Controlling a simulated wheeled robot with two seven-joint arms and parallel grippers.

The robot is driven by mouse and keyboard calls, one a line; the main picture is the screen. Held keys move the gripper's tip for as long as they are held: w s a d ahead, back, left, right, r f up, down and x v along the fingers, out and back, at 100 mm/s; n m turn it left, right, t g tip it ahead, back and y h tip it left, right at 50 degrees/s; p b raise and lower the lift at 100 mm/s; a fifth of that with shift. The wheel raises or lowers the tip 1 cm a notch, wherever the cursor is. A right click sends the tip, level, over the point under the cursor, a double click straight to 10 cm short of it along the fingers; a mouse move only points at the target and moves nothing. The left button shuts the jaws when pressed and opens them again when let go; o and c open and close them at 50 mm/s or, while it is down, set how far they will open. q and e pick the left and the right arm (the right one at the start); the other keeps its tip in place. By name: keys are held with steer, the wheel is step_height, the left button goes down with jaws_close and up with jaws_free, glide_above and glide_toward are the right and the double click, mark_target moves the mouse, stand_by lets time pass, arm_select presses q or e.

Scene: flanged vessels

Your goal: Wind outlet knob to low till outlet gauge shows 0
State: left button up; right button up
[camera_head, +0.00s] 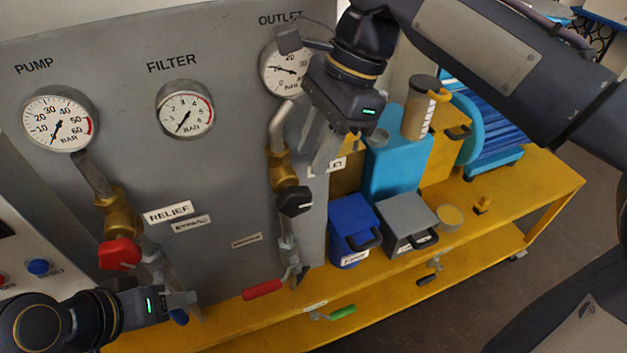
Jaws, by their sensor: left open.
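The outlet gauge (284,71) is at the top of the grey panel under the OUTLET lettering, partly covered on its right by my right gripper. Its needle points left, above the 0 mark; the exact reading is hard to make out. The black outlet knob (294,201) sits on a brass valve (282,170) below that gauge. My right gripper (318,168) points down, above and right of the black knob, apparently apart from it; its finger gap is not clear. My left gripper (192,306) is open at the lower left, below the red knob (120,254).
The pump gauge (58,118) and filter gauge (185,109) are further left. A red-handled lever (262,289) is below the outlet pipe. Blue bin (351,225), grey bin (403,218) and a capped canister (420,108) crowd the right side of the yellow bench (530,190).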

mark_target(298, 188)
steer(key=shift+m, duration=0.3)
steer(key=x, duration=0.7)
steer(key=shift+s+a+f+b, duration=0.1)
steer(key=shift+a+f+b, duration=0.1)
steer(key=shift+f+b, duration=0.15)
